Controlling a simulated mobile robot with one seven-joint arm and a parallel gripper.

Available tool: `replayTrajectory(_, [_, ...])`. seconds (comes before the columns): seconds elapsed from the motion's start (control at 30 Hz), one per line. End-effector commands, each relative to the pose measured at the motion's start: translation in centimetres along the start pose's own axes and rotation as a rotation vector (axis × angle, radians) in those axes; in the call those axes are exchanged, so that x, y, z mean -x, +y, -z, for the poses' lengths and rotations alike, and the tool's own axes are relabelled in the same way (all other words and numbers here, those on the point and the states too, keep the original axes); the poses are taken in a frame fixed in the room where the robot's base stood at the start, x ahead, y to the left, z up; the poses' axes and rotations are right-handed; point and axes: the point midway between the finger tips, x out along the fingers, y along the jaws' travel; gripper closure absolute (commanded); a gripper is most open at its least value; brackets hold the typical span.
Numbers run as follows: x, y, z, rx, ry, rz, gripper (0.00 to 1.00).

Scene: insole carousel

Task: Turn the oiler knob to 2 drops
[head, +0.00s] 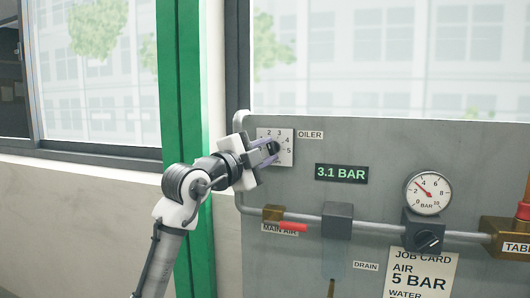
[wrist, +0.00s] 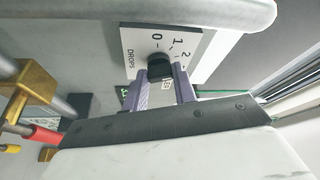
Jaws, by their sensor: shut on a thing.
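The oiler plate (head: 288,133) is a white square with numbers around it, at the upper left of the grey panel, beside the "OILER" label (head: 310,135). In the wrist view the plate (wrist: 200,42) shows 0, 1, 2 and the word DROPS. The black oiler knob (wrist: 158,60) is at its middle; it also shows dark in the head view (head: 273,147). My gripper (head: 268,152) is shut on the knob, with one purple finger on each side, also in the wrist view (wrist: 164,82). I cannot tell which number the knob points to.
A grey pipe (head: 385,231) runs below with a red-handled valve (head: 292,226), a regulator knob (head: 428,241) and a round gauge (head: 428,194). A display (head: 341,173) reads 3.1 BAR. A job card (head: 422,272) hangs low. A green post (head: 179,80) stands at left.

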Motion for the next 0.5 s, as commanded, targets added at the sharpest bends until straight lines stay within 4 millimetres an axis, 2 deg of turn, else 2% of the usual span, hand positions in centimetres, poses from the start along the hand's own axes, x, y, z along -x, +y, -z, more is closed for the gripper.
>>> replayTrajectory(0.2, [-0.01,0.06,-0.04,0.001,-0.001,-0.001,0.95])
replayTrajectory(0.23, [-0.01,0.06,-0.04,0.001,-0.001,-0.001,0.69])
replayTrajectory(0.37, [0.0,0.04,-0.03,0.001,-0.001,-0.001,0.52])
replayTrajectory(0.5, [0.0,0.03,-0.03,0.001,-0.001,0.0,0.51])
